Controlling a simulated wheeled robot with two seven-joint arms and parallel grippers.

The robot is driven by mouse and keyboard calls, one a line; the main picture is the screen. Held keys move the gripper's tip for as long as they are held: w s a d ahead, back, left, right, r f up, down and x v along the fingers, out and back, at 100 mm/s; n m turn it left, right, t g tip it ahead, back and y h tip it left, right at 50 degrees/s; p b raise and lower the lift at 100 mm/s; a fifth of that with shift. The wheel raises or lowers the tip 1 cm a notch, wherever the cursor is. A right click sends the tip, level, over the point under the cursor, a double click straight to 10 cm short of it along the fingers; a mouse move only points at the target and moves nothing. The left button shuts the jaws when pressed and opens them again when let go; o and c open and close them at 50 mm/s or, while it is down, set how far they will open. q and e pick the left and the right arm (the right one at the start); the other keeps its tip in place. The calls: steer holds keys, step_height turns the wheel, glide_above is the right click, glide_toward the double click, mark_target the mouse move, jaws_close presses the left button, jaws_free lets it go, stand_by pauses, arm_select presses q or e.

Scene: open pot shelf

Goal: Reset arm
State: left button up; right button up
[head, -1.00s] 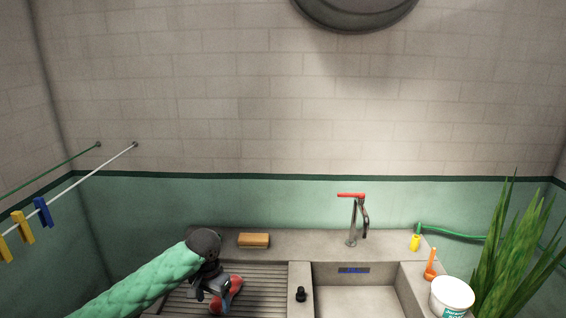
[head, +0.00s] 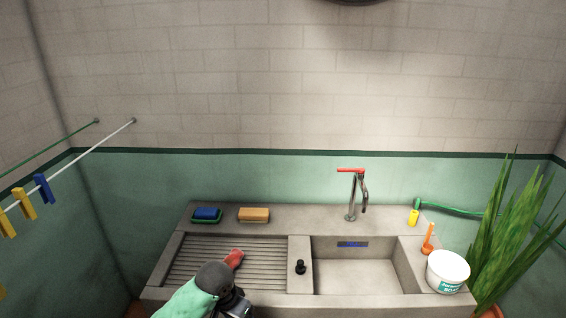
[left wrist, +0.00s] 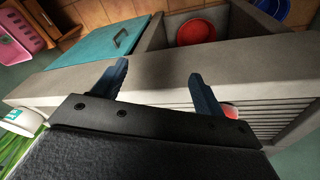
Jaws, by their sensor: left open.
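My left gripper (head: 238,304) is at the bottom edge of the head view, over the front of the sink's drainboard (head: 190,250), and its arm with a green sleeve comes in from the lower left. In the left wrist view its two blue fingers (left wrist: 157,84) are spread apart with nothing between them. A red item (head: 233,258) lies on the ribbed drainboard just beyond the gripper, apart from the fingers as far as I can see. My right gripper is not in view.
On the back ledge are a blue-green sponge (head: 207,215) and a tan block (head: 254,214). The tap (head: 352,195) stands behind the empty basin (head: 350,272). A white bucket (head: 447,272) and a plant (head: 505,245) are at the right. A red bowl (left wrist: 195,32) shows in the wrist view.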

arm_select(q)
steer(key=s+a+f+n+t+y, duration=0.1)
steer(key=s+a+f, duration=0.15)
steer(key=s, duration=0.55)
steer(key=s+a+f+n, duration=0.15)
steer(key=s+a, duration=0.25)
steer(key=s, duration=0.4)
steer(key=s+a+f+n+t+y, duration=0.1)
steer(key=s+a+f, duration=0.15)
steer(key=s, duration=0.55)
steer(key=s+f+b+x, duration=0.1)
steer(key=s+x, duration=0.2)
steer(key=x, duration=0.9)
steer(key=s+d+f+b+x, duration=0.1)
steer(key=s+x, duration=0.1)
steer(key=x, duration=1)
steer(key=s+f, duration=0.4)
steer(key=f, duration=0.9)
steer(key=s+f+g+b, duration=0.1)
steer(key=s+f, duration=0.3)
steer(key=f, duration=0.9)
steer(key=shift+s+g+b, duration=0.3)
steer(key=shift+s, duration=0.1)
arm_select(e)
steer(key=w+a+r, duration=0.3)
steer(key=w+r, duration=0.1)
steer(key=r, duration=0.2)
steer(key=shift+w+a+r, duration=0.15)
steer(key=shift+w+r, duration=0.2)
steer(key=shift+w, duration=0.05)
